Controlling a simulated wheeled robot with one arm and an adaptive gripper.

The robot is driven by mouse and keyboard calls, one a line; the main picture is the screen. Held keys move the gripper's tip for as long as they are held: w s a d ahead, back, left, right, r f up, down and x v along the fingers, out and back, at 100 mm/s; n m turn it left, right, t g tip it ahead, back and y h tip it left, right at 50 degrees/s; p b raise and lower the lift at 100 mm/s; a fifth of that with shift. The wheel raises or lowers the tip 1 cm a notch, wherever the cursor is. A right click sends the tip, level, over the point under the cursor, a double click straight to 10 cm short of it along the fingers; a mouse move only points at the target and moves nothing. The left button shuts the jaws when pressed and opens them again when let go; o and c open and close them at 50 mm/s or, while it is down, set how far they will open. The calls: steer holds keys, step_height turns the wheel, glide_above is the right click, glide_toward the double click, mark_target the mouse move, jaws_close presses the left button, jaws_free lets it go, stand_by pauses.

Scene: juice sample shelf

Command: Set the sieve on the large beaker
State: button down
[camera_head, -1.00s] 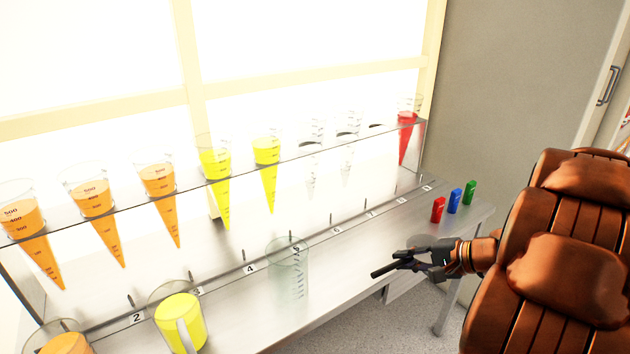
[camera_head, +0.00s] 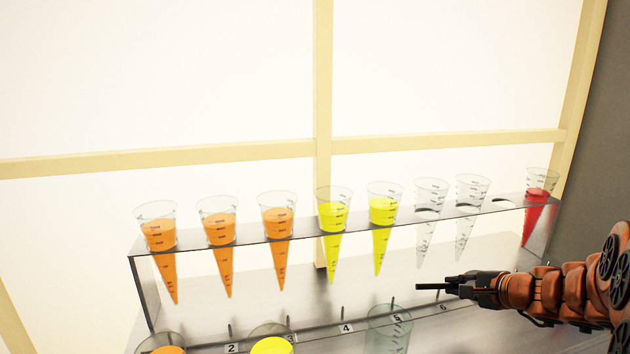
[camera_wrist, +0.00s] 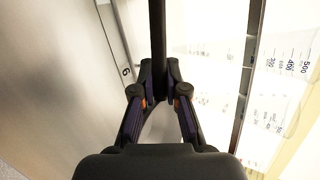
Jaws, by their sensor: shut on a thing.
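My gripper (camera_head: 466,286) is shut on a thin dark rod (camera_head: 431,287), which looks like the sieve's handle. The rod points left in the head view, and in the wrist view it runs from between the fingers (camera_wrist: 158,75) to the top edge. I cannot make out the sieve's bowl or mesh in either view. An empty clear beaker (camera_head: 389,330), taken to be the large beaker, stands on the bench by label 5, cut off by the bottom edge. The rod's tip is above and to the right of this beaker in the picture, apart from it.
A clear shelf (camera_head: 345,229) holds several graduated cones with orange, yellow and red juice, and two empty ones (camera_head: 431,205). Beakers with orange (camera_head: 165,350) and yellow juice (camera_head: 272,346) stand lower left. Numbered labels line the bench. A window is behind.

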steer(key=w+a+r+m+h, duration=0.1)
steer(key=w+a, duration=0.2)
steer(key=a, duration=0.4)
steer(key=w+a+r+m+h, duration=0.1)
steer(key=w+a+r, duration=0.15)
steer(key=a, duration=0.45)
step_height(320, 180, up, 14)
steer(key=m+t+h+p, duration=0.1)
steer(key=m+h+p, duration=0.2)
steer(key=p, duration=1.4)
steer(key=shift+d+r+p, duration=0.15)
steer(key=shift+r+p, duration=0.1)
steer(key=shift+p, duration=0.15)
steer(key=shift+w+r+m+h, duration=0.1)
steer(key=shift+w+m+h, duration=0.05)
steer(key=shift+m+h, duration=0.45)
steer(key=shift+r+m+h, duration=0.3)
steer(key=shift+m+h, duration=0.1)
steer(key=shift+w+r+m+h, duration=0.1)
steer(key=shift+r+m+h, duration=0.5)
steer(key=shift+r+m, duration=0.1)
